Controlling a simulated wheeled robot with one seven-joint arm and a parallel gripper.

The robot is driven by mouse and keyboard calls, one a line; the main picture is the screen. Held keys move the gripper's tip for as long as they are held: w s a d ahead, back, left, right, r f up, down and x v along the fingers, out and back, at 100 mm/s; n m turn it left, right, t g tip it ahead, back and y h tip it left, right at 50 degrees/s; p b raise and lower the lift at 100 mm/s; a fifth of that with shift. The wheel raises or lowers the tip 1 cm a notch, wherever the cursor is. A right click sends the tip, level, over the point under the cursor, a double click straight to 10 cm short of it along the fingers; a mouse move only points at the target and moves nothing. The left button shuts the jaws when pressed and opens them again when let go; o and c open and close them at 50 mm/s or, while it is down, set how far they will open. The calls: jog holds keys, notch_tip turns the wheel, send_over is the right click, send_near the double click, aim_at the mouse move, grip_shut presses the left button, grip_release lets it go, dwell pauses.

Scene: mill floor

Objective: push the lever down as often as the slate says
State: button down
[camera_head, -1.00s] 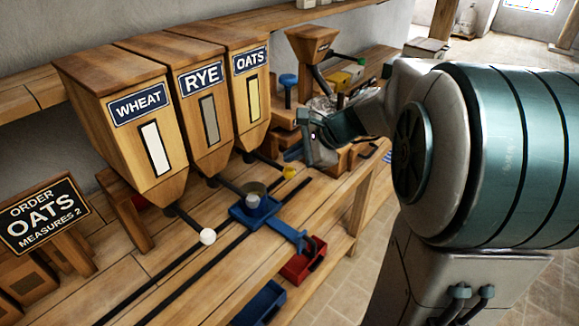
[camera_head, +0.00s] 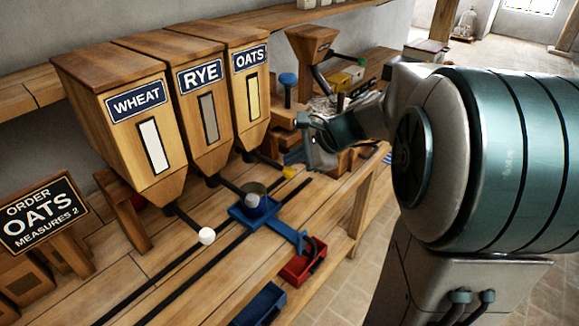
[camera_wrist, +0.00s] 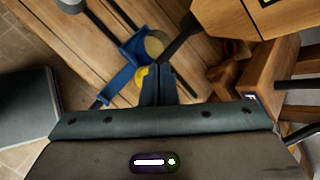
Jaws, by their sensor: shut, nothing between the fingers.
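The slate (camera_head: 42,216) at the left reads ORDER OATS, MEASURES 2. The OATS bin (camera_head: 238,98) is the rightmost of three labelled bins. Its dark lever slants down to a yellow knob (camera_head: 290,173), which also shows in the wrist view (camera_wrist: 141,77), partly hidden by the fingers. My gripper (camera_head: 302,155) is shut and empty, its fingertips just above and beside the yellow knob. In the wrist view my shut fingers (camera_wrist: 158,88) cross the lever's outer end; I cannot tell whether they touch. A metal cup (camera_wrist: 156,42) sits on a blue slide (camera_wrist: 128,62).
The WHEAT lever has a white knob (camera_head: 206,235); the RYE lever has a grey knob (camera_head: 253,201) in front of the cup. Dark rails run along the bench. A red tray (camera_head: 303,262) and a blue tray (camera_head: 260,304) are below. A small hopper (camera_head: 312,45) stands behind.

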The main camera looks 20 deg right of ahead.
aim_at(294, 170)
jog(key=shift+f+b, duration=2)
jog(key=shift+f, duration=0.35)
dwell(1.6)
jog(key=shift+r, duration=0.15)
dwell(0.4)
jog(key=shift+r+p, duration=2.45)
jog(key=shift+r, duration=0.4)
notch_tip(294, 170, up, 5)
jog(key=p, duration=0.4)
jog(key=s+f+n+g+h, duration=0.1)
jog(key=s+f+n+h, duration=0.1)
jog(key=s+n, duration=0.6)
jog(key=s+f+n+g+h, duration=0.1)
jog(key=s+n+h, duration=0.3)
jog(key=s+n, duration=0.5)
jog(key=s+f, duration=0.1)
jog(key=s, duration=0.2)
jog(key=shift+s+a+n+h, duration=0.2)
jog(key=shift+a+n+h, duration=0.1)
jog(key=shift+a+h, duration=0.1)
